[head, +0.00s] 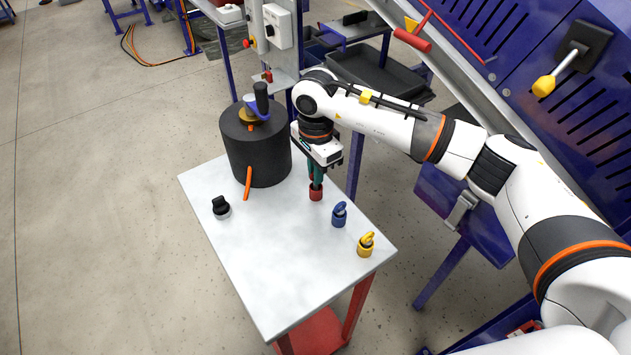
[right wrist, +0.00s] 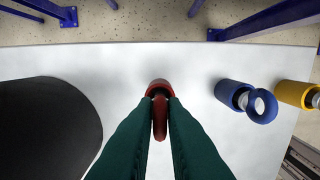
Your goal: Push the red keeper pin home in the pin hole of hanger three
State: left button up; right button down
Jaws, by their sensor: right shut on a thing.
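The red keeper pin (head: 316,195) stands upright on the white table top (head: 285,290), near its right edge. My right gripper (head: 316,180) points down over it, with its green fingers shut on the pin's upper part. In the right wrist view the red pin (right wrist: 160,88) lies between the two fingertips of the right gripper (right wrist: 160,106), its red loop running back between them. The pin's lower end is hidden in the wrist view. I cannot make out hanger three or its pin hole in either view. My left gripper is not in view.
A blue pin (head: 339,215) and a yellow pin (head: 366,245) stand right of the red one. A black pin (head: 221,207) stands at the left. A large black drum (head: 256,150) with an orange strip fills the table's back. The table's front is clear.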

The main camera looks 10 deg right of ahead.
jog(key=shift+r+p, duration=0.8)
jog(key=shift+r, duration=1.55)
